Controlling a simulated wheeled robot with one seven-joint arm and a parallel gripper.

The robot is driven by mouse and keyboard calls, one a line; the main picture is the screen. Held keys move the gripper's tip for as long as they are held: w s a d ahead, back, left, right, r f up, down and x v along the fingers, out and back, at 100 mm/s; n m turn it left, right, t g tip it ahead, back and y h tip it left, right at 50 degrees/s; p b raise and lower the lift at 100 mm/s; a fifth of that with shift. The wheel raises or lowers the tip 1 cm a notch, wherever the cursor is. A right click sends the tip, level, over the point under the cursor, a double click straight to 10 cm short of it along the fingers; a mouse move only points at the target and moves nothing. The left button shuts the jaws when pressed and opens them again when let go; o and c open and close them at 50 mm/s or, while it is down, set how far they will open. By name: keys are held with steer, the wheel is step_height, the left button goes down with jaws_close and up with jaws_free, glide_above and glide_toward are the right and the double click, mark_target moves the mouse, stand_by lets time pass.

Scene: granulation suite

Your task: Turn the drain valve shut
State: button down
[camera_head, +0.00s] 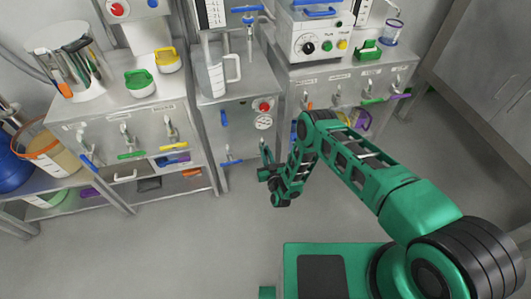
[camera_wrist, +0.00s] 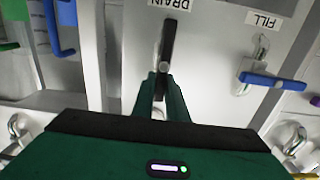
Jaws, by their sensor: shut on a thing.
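The drain valve's dark lever handle (camera_wrist: 168,42) lies under the upside-down DRAIN label (camera_wrist: 172,4) in the wrist view. It stands nearly upright in that picture, with a round pale bolt on its middle. My gripper (camera_wrist: 163,92) is shut on the lever, its two green fingers on either side of the lower part. The valve body behind the fingers is mostly hidden. In the head view my gripper (camera_head: 265,168) is at the front of the middle steel cabinet, low down, and the drain lever is too small there to make out clearly.
The FILL valve with a blue lever (camera_wrist: 272,80) sits beside the drain valve; it also shows in the head view (camera_head: 231,162). A red button and a gauge (camera_head: 264,122) are above on the cabinet. Benches with more coloured valves flank it. The floor (camera_head: 190,245) in front is clear.

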steer(key=shift+d+m, duration=0.1)
steer(key=shift+m, duration=0.2)
steer(key=d+f+m, duration=0.1)
steer(key=m, duration=0.4)
steer(key=d+f+m, duration=0.1)
steer(key=m, duration=0.5)
steer(key=w+d+f+m, duration=0.1)
steer(key=m, duration=0.5)
steer(key=shift+d+f, duration=0.15)
steer(key=shift+f, duration=0.05)
steer(key=shift+m, duration=0.3)
steer(key=c, duration=1.8)
jaws_free()
steer(key=shift+f, duration=0.15)
steer(key=shift+o, duration=0.2)
